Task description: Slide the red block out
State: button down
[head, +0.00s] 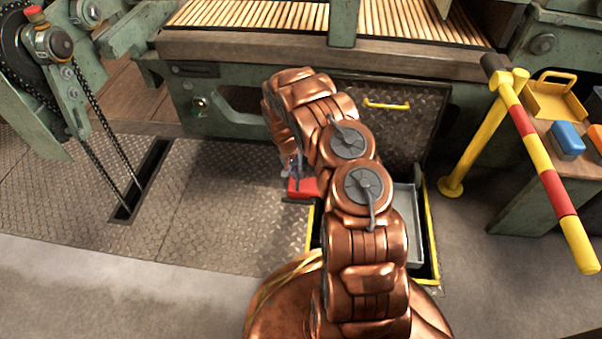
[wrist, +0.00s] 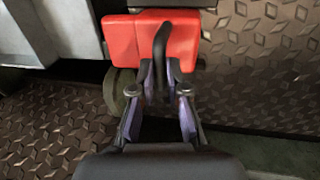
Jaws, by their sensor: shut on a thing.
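The red block (head: 302,187) shows in the head view just left of my copper arm, low over the diamond-plate floor; the arm hides its right part. In the wrist view the red block (wrist: 125,38) fills the top middle, with a dark curved handle (wrist: 160,50) on its near face. My gripper (wrist: 165,88) is shut on the handle, its two fingers on either side of it. In the head view my gripper (head: 291,168) is small and mostly hidden behind the block and arm.
A yellow-edged floor opening (head: 432,230) with a grey metal tray (head: 415,225) lies right of my arm. A raised hatch (head: 400,125) with a yellow handle stands behind it. A yellow post (head: 470,150) and a striped bar (head: 545,165) are at the right.

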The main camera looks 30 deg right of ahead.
jog(key=shift+w+a, duration=0.8)
jog(key=shift+a, duration=0.15)
jog(key=c, duration=1.2)
grip_release()
jog(key=shift+a, duration=0.1)
jog(key=shift+r, duration=0.1)
jog(key=shift+w+a+r, duration=0.25)
jog(key=shift+r, duration=1.7)
jog(key=shift+w+a+r, duration=0.25)
jog(key=shift+a+r, duration=0.05)
jog(key=shift+r, duration=1.6)
jog(key=shift+w+a+r, duration=0.25)
jog(key=shift+r, duration=1.7)
